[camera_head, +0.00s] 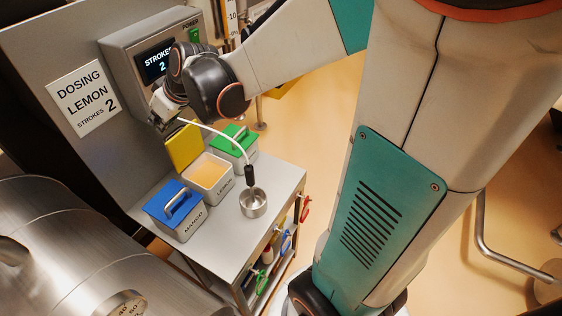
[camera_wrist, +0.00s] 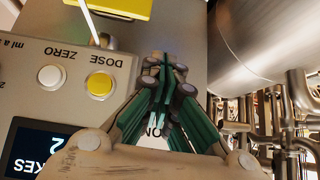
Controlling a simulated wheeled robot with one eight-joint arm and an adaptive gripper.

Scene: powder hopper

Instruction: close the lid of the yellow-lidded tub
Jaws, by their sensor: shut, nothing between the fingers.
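The yellow-lidded tub (camera_head: 209,178) stands between two other tubs on the grey cart top, labelled LEMON. It is open, with pale yellow powder inside. Its yellow lid (camera_head: 184,147) stands raised at the tub's back edge, toward the machine. A yellow panel, probably this lid, shows at the top of the wrist view (camera_wrist: 112,7). My gripper (camera_head: 158,108) is up at the machine's front panel, above and behind the lid and apart from it. In the wrist view my gripper (camera_wrist: 165,68) is shut and empty, beside the DOSE button (camera_wrist: 99,84).
A blue-lidded tub (camera_head: 175,208) stands in front and a green-lidded tub (camera_head: 234,143) behind, both shut. A white curved tube (camera_head: 218,131) arches beside the lid to a dark end over a metal cup (camera_head: 253,202). A steel vessel (camera_head: 60,240) stands at left.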

